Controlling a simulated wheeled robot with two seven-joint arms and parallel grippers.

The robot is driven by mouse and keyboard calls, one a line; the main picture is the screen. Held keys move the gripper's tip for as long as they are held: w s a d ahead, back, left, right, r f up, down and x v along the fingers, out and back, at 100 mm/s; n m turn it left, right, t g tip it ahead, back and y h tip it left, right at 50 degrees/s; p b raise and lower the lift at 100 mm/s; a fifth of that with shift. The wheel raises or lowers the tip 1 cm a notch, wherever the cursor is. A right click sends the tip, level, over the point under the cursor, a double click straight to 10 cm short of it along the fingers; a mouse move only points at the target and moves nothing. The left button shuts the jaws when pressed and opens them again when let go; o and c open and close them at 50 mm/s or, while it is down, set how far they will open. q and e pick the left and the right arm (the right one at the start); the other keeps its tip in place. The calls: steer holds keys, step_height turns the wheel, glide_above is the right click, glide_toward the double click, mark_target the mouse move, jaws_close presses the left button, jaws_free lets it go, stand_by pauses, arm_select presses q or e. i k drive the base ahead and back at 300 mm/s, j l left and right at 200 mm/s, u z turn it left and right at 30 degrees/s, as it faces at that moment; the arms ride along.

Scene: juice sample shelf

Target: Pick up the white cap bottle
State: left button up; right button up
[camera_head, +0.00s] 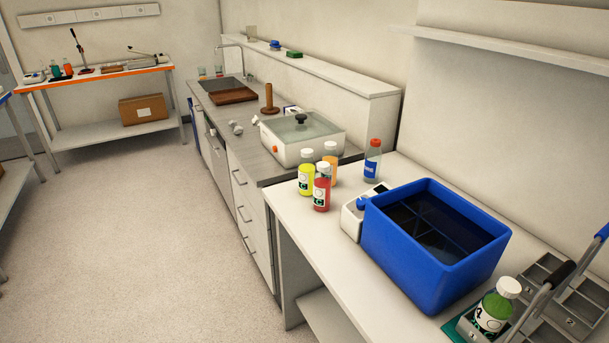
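Several bottles have white caps. On the white table, a yellow bottle (306,180), a red bottle (322,193) and an orange bottle (331,166) stand upright in a close group near the back left corner. The red one stands in front and partly covers the orange one. A green bottle (491,312) with a white cap stands in a carrier at the lower right. A clear bottle (372,162) with a red cap and blue label stands behind the group. Neither of my grippers is in view.
A large blue bin (407,271) with dark contents stands on the white table (318,245), beside a small white device (352,221). Metal carriers (566,318) fill the lower right. A lidded water bath (301,143) sits on the grey counter. The floor (130,240) is clear.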

mark_target(307, 166)
steer(key=z, duration=0.4)
steer(key=l+z, duration=0.15)
steer(key=z, duration=0.6)
steer(key=i+l+z, duration=0.1)
steer(key=z, duration=0.3)
steer(key=u, duration=1.2)
steer(key=i+j+z, duration=0.3)
steer(key=i+j, duration=0.15)
steer(key=i+j+z, duration=0.15)
steer(key=j, duration=0.25)
steer(key=i+j+z, duration=0.15)
steer(key=j, duration=0.2)
steer(key=i+j+z, duration=0.15)
steer(key=j, duration=0.2)
steer(key=i+j+z, duration=0.15)
steer(key=j, duration=0.2)
steer(key=i+j+z, duration=0.15)
steer(key=j, duration=0.25)
